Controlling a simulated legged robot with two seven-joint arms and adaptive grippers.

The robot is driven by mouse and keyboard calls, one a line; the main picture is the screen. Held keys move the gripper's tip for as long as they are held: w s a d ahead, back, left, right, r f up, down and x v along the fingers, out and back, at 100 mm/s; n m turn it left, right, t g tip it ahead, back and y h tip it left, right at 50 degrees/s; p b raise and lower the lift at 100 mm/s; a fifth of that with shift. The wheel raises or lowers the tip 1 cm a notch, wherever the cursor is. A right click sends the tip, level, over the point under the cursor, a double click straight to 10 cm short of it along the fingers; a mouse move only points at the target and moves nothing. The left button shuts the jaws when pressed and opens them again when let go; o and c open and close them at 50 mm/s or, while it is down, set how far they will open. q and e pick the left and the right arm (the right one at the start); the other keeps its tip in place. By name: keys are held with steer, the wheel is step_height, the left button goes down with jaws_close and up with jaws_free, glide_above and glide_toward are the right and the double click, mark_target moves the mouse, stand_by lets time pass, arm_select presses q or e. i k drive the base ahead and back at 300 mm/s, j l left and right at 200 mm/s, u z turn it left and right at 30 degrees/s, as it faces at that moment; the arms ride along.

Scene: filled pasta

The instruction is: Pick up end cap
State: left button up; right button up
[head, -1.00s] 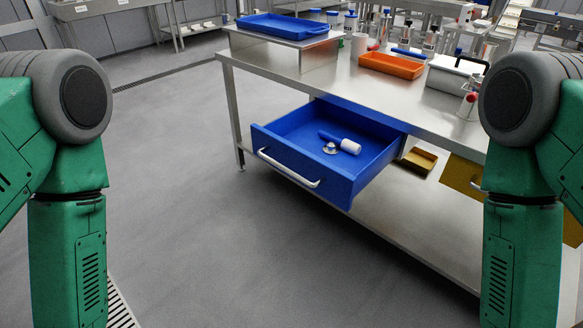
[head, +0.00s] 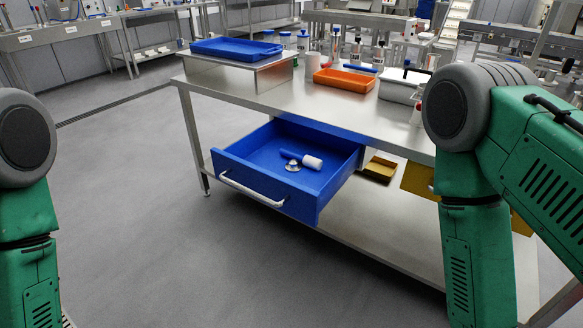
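A blue drawer (head: 262,196) hangs open under the steel table. On its floor lies a small round metal piece (head: 292,166), which looks like an end cap, though it is too small to be sure. Right beside it lies a tool with a blue shaft and a white cylinder end (head: 312,162). I cannot tell whether the two touch. My arms show at the left and right edges of the head view, running down out of the picture. Both grippers are out of view.
The steel table (head: 290,95) carries a blue tray (head: 236,48) on a raised stand, an orange tray (head: 344,81), a white box (head: 402,88) and several bottles. A yellow bin (head: 380,170) sits on the lower shelf. The floor (head: 120,180) before the drawer is clear.

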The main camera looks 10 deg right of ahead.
mark_target(293, 165)
steer(key=i+j, duration=0.8)
steer(key=i, duration=0.05)
